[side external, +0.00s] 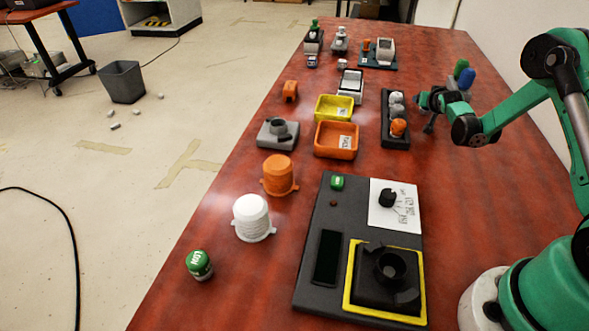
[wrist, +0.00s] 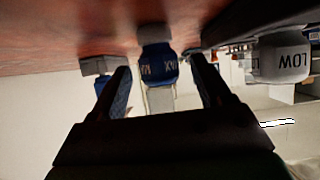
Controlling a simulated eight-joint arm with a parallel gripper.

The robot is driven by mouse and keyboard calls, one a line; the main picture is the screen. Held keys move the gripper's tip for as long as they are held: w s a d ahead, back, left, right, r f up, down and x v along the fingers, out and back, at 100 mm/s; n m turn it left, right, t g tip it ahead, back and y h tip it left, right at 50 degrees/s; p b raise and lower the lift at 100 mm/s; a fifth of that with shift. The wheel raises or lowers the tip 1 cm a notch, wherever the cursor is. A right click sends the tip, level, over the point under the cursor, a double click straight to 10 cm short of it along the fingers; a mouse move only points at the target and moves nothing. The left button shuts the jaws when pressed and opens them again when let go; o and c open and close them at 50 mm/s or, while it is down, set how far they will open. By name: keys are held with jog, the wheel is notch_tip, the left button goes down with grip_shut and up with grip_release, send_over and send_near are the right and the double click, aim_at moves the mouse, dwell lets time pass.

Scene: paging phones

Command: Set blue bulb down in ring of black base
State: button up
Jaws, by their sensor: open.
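The blue bulb (side external: 466,79) stands at the right side of the red table, beside a green bulb (side external: 461,67). In the wrist view a blue bulb (wrist: 158,70) marked MAX lies between my two fingers, with visible gaps on both sides. My gripper (wrist: 163,72) is open and empty. In the side view my gripper (side external: 425,101) is low near the blue bulb, partly hidden by my wrist. The black base (side external: 372,295) with its raised ring (side external: 390,263) sits in a yellow frame on the dark panel; the ring looks empty.
A dark tray (side external: 396,135) with grey and orange pieces is left of my gripper. A pale bulb marked LOW (wrist: 278,62) shows at right in the wrist view.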

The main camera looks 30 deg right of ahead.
jog(key=v, duration=1)
jog(key=shift+s+a+r, duration=0.15)
jog(key=shift+r, duration=0.05)
jog(key=a+r+n+y, duration=0.2)
jog(key=a+r, duration=0.1)
jog(key=a, duration=0.4)
jog(key=s+a+r+n+y, duration=0.1)
jog(key=a+r+n+y, duration=0.1)
jog(key=a, duration=0.5)
jog(key=shift+s+a+r+n+y, duration=0.25)
jog(key=shift+r+y, duration=0.25)
jog(key=shift+r, duration=0.25)
jog(key=s+a+n+y, duration=0.1)
jog(key=s+a, duration=0.1)
jog(key=a, duration=0.1)
jog(key=s+a+n+g+y, duration=0.1)
jog(key=s+a+n, duration=0.1)
jog(key=s+a, duration=0.1)
jog(key=s+a+n+y, duration=0.1)
jog(key=s+a, duration=0.1)
jog(key=a, duration=0.2)
jog(key=shift+s+a+r+g+y, duration=0.2)
jog(key=shift+r+g+y, duration=0.1)
jog(key=shift+c, duration=0.5)
jog(key=shift+s+a+n, duration=0.25)
jog(key=shift+c, duration=0.6)
jog(key=shift+r, duration=0.1)
